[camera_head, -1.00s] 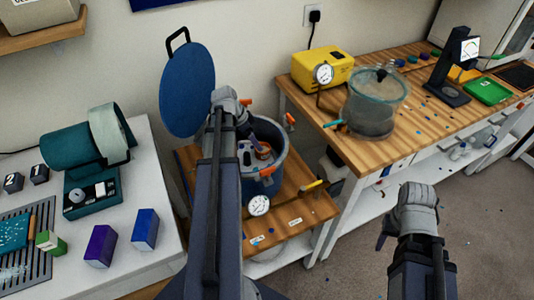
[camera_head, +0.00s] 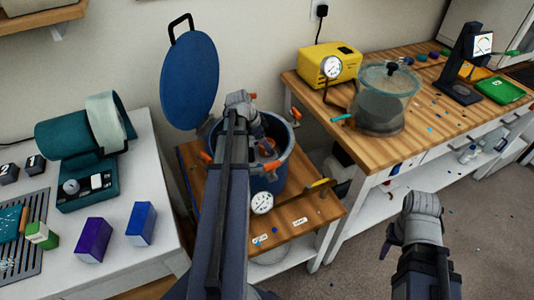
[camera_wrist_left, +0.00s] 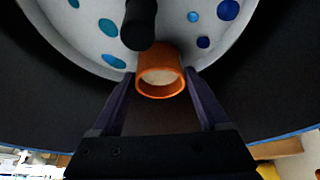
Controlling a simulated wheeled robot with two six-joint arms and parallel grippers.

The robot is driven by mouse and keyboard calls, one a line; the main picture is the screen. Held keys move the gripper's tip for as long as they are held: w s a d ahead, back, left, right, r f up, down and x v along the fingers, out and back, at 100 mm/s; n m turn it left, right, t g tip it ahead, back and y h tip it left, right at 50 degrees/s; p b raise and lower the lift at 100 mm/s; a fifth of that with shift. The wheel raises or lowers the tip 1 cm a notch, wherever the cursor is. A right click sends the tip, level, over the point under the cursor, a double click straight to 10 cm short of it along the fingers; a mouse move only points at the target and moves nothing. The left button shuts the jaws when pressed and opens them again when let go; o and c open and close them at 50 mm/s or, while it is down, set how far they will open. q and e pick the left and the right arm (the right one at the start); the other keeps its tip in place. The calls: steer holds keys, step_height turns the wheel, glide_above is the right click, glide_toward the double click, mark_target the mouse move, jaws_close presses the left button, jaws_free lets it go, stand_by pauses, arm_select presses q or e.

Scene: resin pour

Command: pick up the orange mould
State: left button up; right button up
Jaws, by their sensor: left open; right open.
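The orange mould (camera_wrist_left: 160,84) is a short ring-shaped cup, seen in the left wrist view inside the pot. My left gripper (camera_wrist_left: 159,76) is open, with one finger on each side of the mould; I cannot tell whether they touch it. In the head view, my left arm reaches down into the blue pot (camera_head: 270,184), whose round blue lid (camera_head: 190,78) stands open. The arm and gripper hide most of the pot's inside there. My right gripper (camera_head: 388,246) is open and empty, above the floor in front of the bench.
A dark rod (camera_wrist_left: 139,22) stands close behind the mould, by a pale surface with blue spots. Orange clamps and a gauge (camera_head: 262,202) surround the pot. A glass chamber (camera_head: 382,100) and a yellow pump (camera_head: 328,62) stand on the wooden bench at right.

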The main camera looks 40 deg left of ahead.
arm_select(q)
steer(key=shift+b+x, duration=0.4)
steer(key=shift+x, duration=0.55)
steer(key=shift+r, duration=0.1)
arm_select(e)
steer(key=shift+f, duration=0.8)
arm_select(q)
steer(key=shift+c, duration=0.2)
steer(key=c, duration=1)
steer(key=shift+r, duration=0.1)
step_height(320, 180, up, 10)
steer(key=p, duration=1)
arm_select(e)
step_height(320, 180, up, 10)
